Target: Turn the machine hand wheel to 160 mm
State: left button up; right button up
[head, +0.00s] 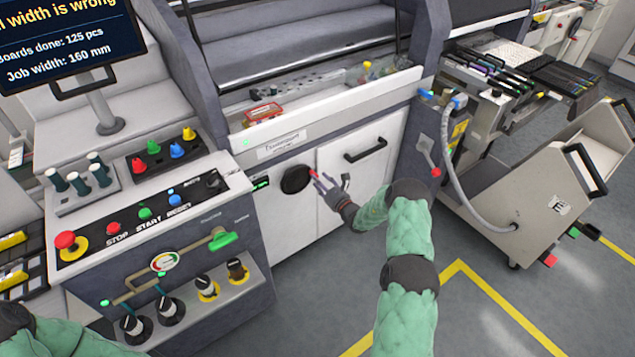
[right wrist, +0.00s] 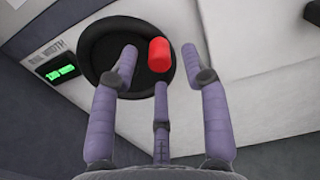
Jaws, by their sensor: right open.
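The black hand wheel (head: 295,180) is on the white front panel of the machine. Its red knob (head: 313,173) sits at the right of the wheel. In the right wrist view the wheel (right wrist: 97,50) fills the upper middle and the red knob (right wrist: 158,52) stands out from its right part. My right gripper (head: 322,187) is open, with its fingers around the red knob; contact cannot be told. The same gripper (right wrist: 160,70) shows three purple fingers spread in the wrist view. A small green rail width display (right wrist: 61,72) is left of the wheel, its digits unreadable. My left gripper is out of view.
The screen (head: 68,40) reads job width 160 mm and that a width is wrong. A control panel (head: 150,215) with buttons stands left of the wheel. A cabinet handle (head: 366,150) is to the right, and a feeder trolley (head: 540,185) stands farther right.

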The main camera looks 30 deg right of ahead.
jog(key=shift+w, duration=1)
jog(key=shift+a, duration=0.1)
grip_shut()
jog(key=shift+s, duration=0.15)
